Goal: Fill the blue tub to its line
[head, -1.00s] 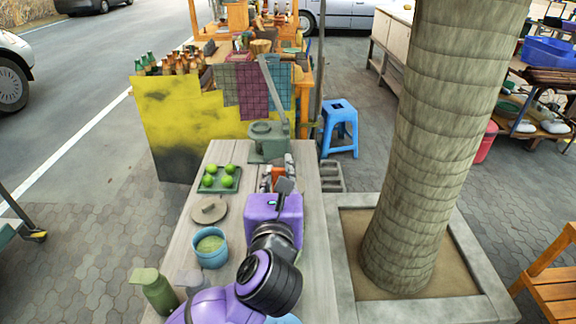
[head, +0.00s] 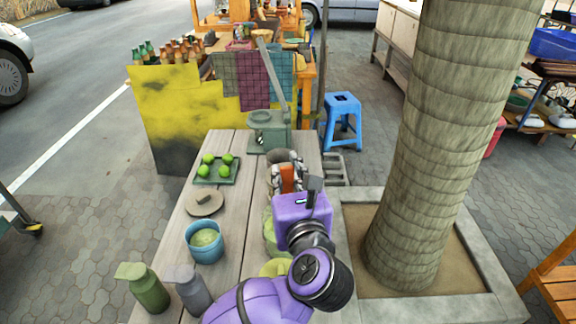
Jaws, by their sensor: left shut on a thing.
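The blue tub (head: 192,250) stands on the plank table at the left, with green stuff inside; I cannot make out its line. My left gripper (head: 285,165) is beyond the tub and to its right, near the far end of the table. It is shut on a grey-brown round thing (head: 277,157), mostly hidden by the fingers. A green-grey press (head: 266,132) with a long raised lever stands just beyond the gripper. My right gripper is not in view.
A tray of green limes (head: 229,178) and a round lid (head: 204,204) lie on the table (head: 228,215). A green bottle (head: 147,291) and a grey bottle (head: 191,292) stand at its near left. A pale green container (head: 271,240) and a yellow one (head: 273,269) show beside my arm. A tree trunk (head: 440,130) rises at right.

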